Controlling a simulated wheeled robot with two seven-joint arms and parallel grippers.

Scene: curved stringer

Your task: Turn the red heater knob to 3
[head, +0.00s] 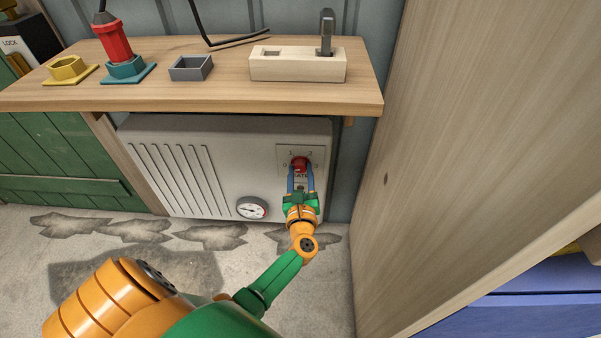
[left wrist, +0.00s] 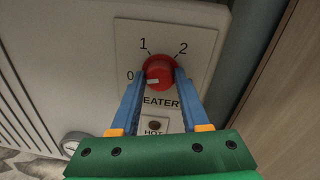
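The red heater knob (head: 300,163) is on a pale plate at the upper right of the white heater (head: 235,135). In the left wrist view the knob (left wrist: 158,68) has marks 0, 1 and 2 around its left and top, and HEATER and HOT labels below. A small white mark shows on its lower left face. No 3 is visible; the right finger covers part of that side. My left gripper (head: 301,178) has its blue fingers at either side of the knob, close against it. I cannot tell whether they press on it. My right gripper is out of view.
A wooden shelf (head: 215,97) overhangs the heater, holding several fittings and a pale block (head: 298,66). A tall wooden panel (head: 450,130) stands close at the right. A round gauge (head: 252,208) is low on the heater. Cracked floor (head: 130,270) lies in front.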

